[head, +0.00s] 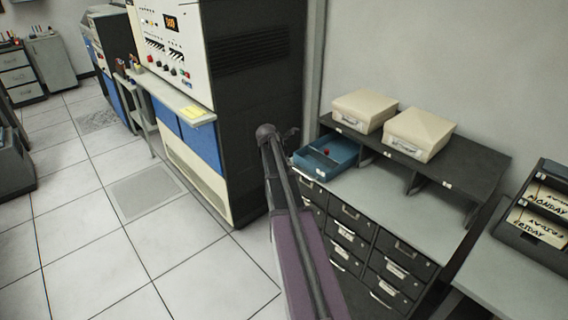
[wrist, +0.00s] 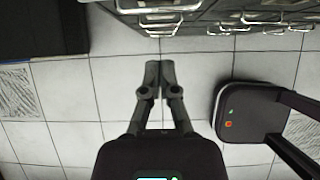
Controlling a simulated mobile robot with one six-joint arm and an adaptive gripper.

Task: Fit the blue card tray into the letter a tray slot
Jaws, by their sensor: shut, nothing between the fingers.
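The blue card tray (head: 325,157) sits at the left bay of the dark shelf unit (head: 480,165) on the drawer cabinet. Its back part is under the shelf top and its front sticks out. In the wrist view my gripper (wrist: 159,65) is shut and empty above the floor.
Two beige boxes (head: 364,110) (head: 418,134) stand on the shelf top. The middle and right bays look empty. Drawers with handles (head: 350,213) are below. A tall dark computer cabinet (head: 260,85) stands close left of my gripper. A card rack (head: 540,215) stands at right.

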